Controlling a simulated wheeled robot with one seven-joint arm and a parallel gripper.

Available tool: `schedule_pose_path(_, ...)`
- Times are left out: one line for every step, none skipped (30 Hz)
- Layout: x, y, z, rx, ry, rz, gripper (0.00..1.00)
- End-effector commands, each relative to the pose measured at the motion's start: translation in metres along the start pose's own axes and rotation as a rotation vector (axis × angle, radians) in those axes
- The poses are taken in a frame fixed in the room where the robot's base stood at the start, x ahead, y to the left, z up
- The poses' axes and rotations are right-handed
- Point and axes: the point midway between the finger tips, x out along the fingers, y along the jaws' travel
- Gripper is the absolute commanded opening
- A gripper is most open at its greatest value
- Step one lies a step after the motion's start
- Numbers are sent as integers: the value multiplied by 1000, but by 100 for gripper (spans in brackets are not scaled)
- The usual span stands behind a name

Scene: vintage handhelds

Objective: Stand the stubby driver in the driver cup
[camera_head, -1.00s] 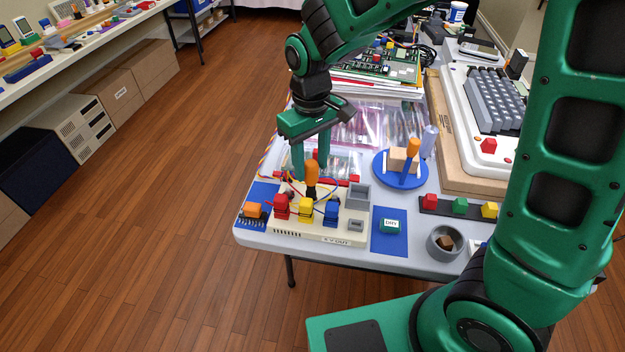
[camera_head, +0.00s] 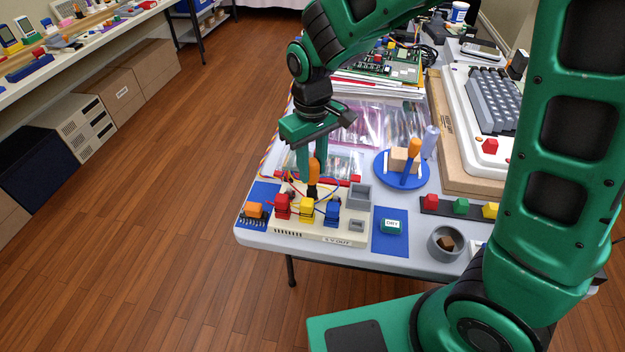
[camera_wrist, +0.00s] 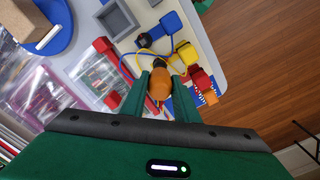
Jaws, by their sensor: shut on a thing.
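The stubby driver (camera_head: 314,170) has an orange handle and a dark lower part. It is upright at the cream board (camera_head: 281,228) with coloured blocks and wires. My gripper (camera_head: 313,158) points down, shut on its handle. In the wrist view the orange handle (camera_wrist: 160,82) sits between my fingers (camera_wrist: 161,92). I cannot tell whether the driver's lower end touches the board. An open grey square cup (camera_head: 359,187) stands just right of the driver and looks empty; it also shows in the wrist view (camera_wrist: 105,18). I cannot tell for sure that it is the driver cup.
Red (camera_head: 282,207), yellow (camera_head: 306,209) and blue (camera_head: 332,212) blocks stand before the driver. A blue round stand (camera_head: 384,176) holds upright tools at the right. A grey round bowl (camera_head: 434,240) holds a brown piece. A keyboard (camera_head: 490,100) lies further right.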

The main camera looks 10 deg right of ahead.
Motion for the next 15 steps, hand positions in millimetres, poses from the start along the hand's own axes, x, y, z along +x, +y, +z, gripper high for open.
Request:
schedule_pose_path(-3,0,-1,0,3,0,0)
schedule_pose_path(-4,0,-1,0,3,0,0)
schedule_pose_path(-6,0,-1,0,3,0,0)
schedule_pose_path(-7,0,-1,0,4,0,0)
schedule_pose_path(-9,0,-1,0,4,0,0)
schedule_pose_path(-11,0,-2,0,5,0,0)
schedule_pose_path(-12,0,-1,0,5,0,0)
schedule_pose_path(-13,0,-1,0,5,0,0)
schedule_pose_path(-15,0,-1,1,5,0,0)
schedule_pose_path(-16,0,-1,1,5,0,0)
schedule_pose_path(-18,0,-1,1,4,0,0)
schedule_pose_path(-19,0,-1,1,4,0,0)
schedule_pose_path(-20,0,-1,1,4,0,0)
schedule_pose_path(-22,0,-1,1,4,0,0)
schedule_pose_path(-23,0,-1,1,4,0,0)
